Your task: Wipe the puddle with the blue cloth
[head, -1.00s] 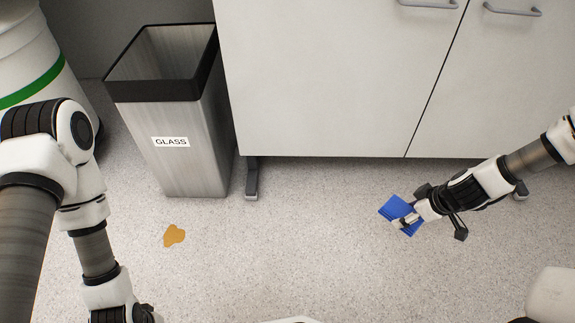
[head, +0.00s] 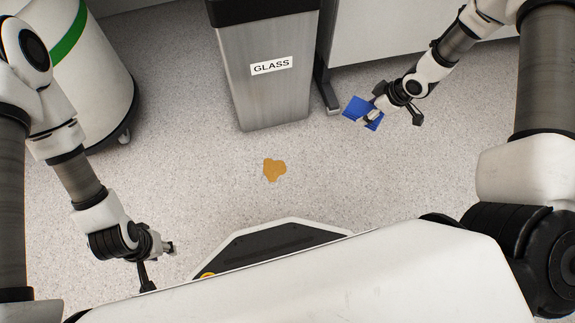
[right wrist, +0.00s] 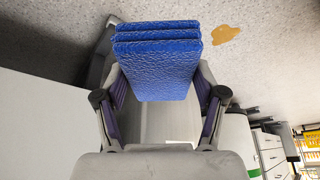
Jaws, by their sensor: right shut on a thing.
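The orange-brown puddle (head: 274,170) lies on the speckled floor in the middle of the head view; it also shows at the upper right of the right wrist view (right wrist: 225,34). My right gripper (head: 374,112) is shut on the folded blue cloth (head: 358,106), to the right of the puddle and apart from it. In the right wrist view the cloth (right wrist: 158,62) sticks out between the fingers in stacked folds. My left gripper (head: 168,249) is low at the left of the head view, away from the puddle; its finger gap is not clear.
A metal bin labelled GLASS (head: 265,85) stands just behind the puddle. A white drum with a green band (head: 85,70) is at the left. A white cabinet (head: 400,45) on a dark foot is behind my right arm. The floor around the puddle is clear.

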